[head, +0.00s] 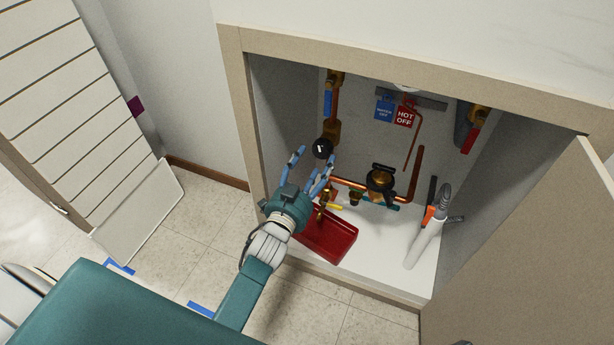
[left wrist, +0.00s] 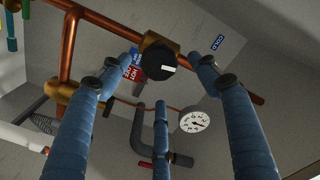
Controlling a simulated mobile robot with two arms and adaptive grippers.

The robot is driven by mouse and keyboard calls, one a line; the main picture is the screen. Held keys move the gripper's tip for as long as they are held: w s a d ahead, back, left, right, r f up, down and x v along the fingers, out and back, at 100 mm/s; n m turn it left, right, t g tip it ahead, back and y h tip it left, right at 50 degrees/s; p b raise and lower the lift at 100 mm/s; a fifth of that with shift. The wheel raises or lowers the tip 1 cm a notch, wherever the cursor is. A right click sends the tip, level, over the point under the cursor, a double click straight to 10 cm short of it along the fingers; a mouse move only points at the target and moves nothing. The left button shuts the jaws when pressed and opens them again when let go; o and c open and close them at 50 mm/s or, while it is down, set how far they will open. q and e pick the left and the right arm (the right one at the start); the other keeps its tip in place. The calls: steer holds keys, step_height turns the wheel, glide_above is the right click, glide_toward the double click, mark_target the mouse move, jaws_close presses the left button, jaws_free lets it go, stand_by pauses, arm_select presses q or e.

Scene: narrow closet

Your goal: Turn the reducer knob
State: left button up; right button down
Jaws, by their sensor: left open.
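The reducer knob (head: 322,148) is round and black with a white mark, on a brass fitting of the copper pipe at the left of the closet's back wall. In the left wrist view the knob (left wrist: 152,62) shows ahead, between the spread fingers, with its white mark lying nearly level. My left gripper (head: 316,162) has blue fingers and is open and empty, just in front of and below the knob. Whether any fingertip touches the knob I cannot tell. My right gripper is in neither view.
A red tray (head: 327,240) lies on the closet floor below my left gripper. A brass valve with a black top (head: 381,178) and copper pipes stand to the right. A grey-white tool (head: 428,232) leans farther right. The closet frame (head: 243,115) borders the opening; a door (head: 540,240) stands open at right.

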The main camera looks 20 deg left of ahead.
arm_select(q)
steer(key=s, duration=0.6)
steer(key=shift+s+a+r, duration=0.1)
